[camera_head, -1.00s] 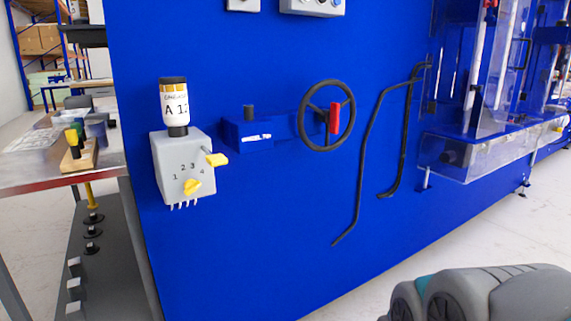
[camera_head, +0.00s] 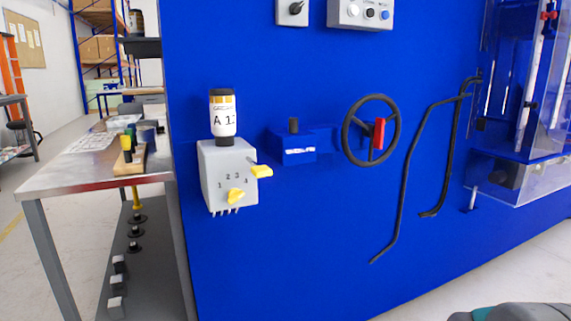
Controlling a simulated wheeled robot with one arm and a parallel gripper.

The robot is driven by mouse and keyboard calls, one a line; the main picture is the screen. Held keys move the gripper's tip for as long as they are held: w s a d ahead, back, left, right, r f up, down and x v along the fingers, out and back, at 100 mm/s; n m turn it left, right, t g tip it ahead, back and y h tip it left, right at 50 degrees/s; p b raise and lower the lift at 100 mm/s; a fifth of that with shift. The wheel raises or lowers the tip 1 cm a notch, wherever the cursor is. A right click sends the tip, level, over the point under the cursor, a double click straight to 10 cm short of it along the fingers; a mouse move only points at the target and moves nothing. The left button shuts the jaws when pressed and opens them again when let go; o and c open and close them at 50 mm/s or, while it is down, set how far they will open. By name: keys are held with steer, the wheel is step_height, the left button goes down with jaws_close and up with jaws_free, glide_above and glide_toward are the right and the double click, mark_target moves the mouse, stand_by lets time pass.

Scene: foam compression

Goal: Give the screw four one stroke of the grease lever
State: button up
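The grey grease unit (camera_head: 215,180) is mounted on the blue machine wall, left of the middle. A grease cartridge (camera_head: 223,116) labelled "A 12" or similar stands upright on top of it. The yellow grease lever (camera_head: 261,172) sticks out at the unit's right side. A yellow selector knob (camera_head: 236,196) sits on the front, below the numbers 1 to 4; its exact setting is hard to tell. My gripper is not in view.
A blue box (camera_head: 293,147) and a black handwheel with a red handle (camera_head: 379,133) are right of the unit. Bent black pipes (camera_head: 408,190) run down the wall. A metal table (camera_head: 75,176) stands at left. A control panel (camera_head: 361,12) is above.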

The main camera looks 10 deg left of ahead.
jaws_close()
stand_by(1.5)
